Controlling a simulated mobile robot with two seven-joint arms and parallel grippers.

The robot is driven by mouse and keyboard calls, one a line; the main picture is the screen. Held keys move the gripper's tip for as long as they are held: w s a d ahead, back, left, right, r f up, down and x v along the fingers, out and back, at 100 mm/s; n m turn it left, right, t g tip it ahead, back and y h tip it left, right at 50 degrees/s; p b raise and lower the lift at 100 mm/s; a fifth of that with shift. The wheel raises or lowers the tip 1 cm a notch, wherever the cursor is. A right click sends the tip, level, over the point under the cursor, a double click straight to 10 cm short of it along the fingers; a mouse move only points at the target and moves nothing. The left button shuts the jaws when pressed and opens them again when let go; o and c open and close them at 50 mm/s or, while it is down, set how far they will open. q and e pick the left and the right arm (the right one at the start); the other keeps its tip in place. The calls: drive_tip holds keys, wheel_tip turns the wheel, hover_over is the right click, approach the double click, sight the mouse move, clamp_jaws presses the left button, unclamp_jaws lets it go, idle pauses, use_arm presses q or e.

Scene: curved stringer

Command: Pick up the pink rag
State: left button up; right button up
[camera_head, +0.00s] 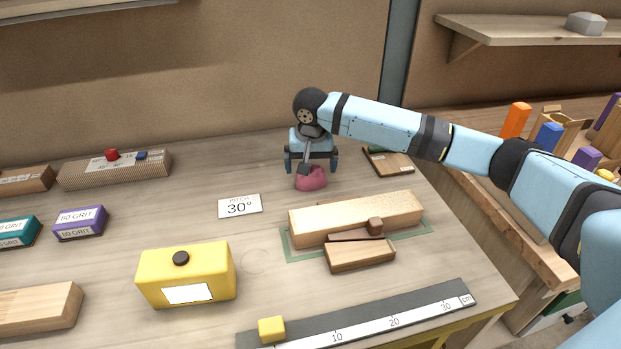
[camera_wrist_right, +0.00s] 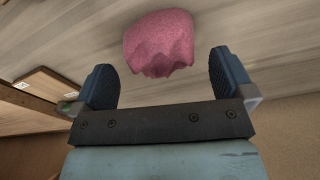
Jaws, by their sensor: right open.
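The pink rag (camera_head: 311,180) is a small crumpled lump on the wooden table, towards the back, in the head view. It also shows in the right wrist view (camera_wrist_right: 160,42), at the top centre, just beyond the fingertips. My right gripper (camera_head: 311,168) is directly above and behind the rag, pointing down, with its jaws open. In the right wrist view its two dark fingers (camera_wrist_right: 163,75) are spread wide with nothing between them. The gripper hides part of the rag's top in the head view. My left gripper is in neither view.
A 30° card (camera_head: 240,206) lies left of the rag. A long wooden block (camera_head: 356,216) lies in front of it, and a small wooden board (camera_head: 388,162) to its right. A yellow container (camera_head: 187,274) and a ruler (camera_head: 360,318) are nearer the front.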

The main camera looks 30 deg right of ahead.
drive_tip(key=shift+w+f, duration=0.1)
drive_tip(key=shift+f, duration=0.8)
drive_tip(key=shift+d+f, duration=0.1)
drive_tip(key=shift+f, duration=0.25)
drive_tip(key=shift+c, duration=0.8)
drive_tip(key=c, duration=0.7)
drive_tip(key=shift+o, duration=0.2)
drive_tip(key=shift+r, duration=0.15)
use_arm(q)
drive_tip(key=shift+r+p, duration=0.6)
drive_tip(key=shift+p, duration=0.95)
use_arm(e)
wheel_tip(320, 180, up, 20)
